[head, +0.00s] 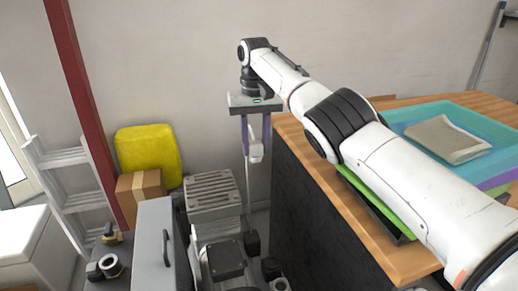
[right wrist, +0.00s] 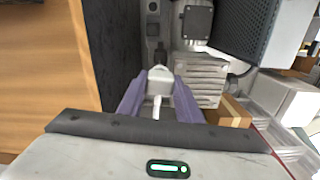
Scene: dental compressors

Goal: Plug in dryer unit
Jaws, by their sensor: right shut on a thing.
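My right gripper (head: 256,150) hangs fingers-down between the grey wall and the wooden counter. Its two purple fingers are shut on a white plug (head: 257,146). The plug also shows between the fingertips in the right wrist view (right wrist: 160,80), with a pale prong or cord end toward the palm. A thin pale cord or tube (head: 248,190) runs below the plug toward the dark-topped machinery (head: 226,258). A light grey slatted unit (head: 210,191) stands below and left of the gripper. I cannot tell which machine is the dryer unit. No socket is clearly visible. My left gripper is out of view.
The wooden counter (head: 407,262) with a dark side panel (head: 300,215) stands close right of the gripper. A teal tray (head: 410,115) lies on it. A grey cabinet (head: 153,245), cardboard box (head: 138,187), yellow bundle (head: 148,152) and ladder (head: 68,190) stand left.

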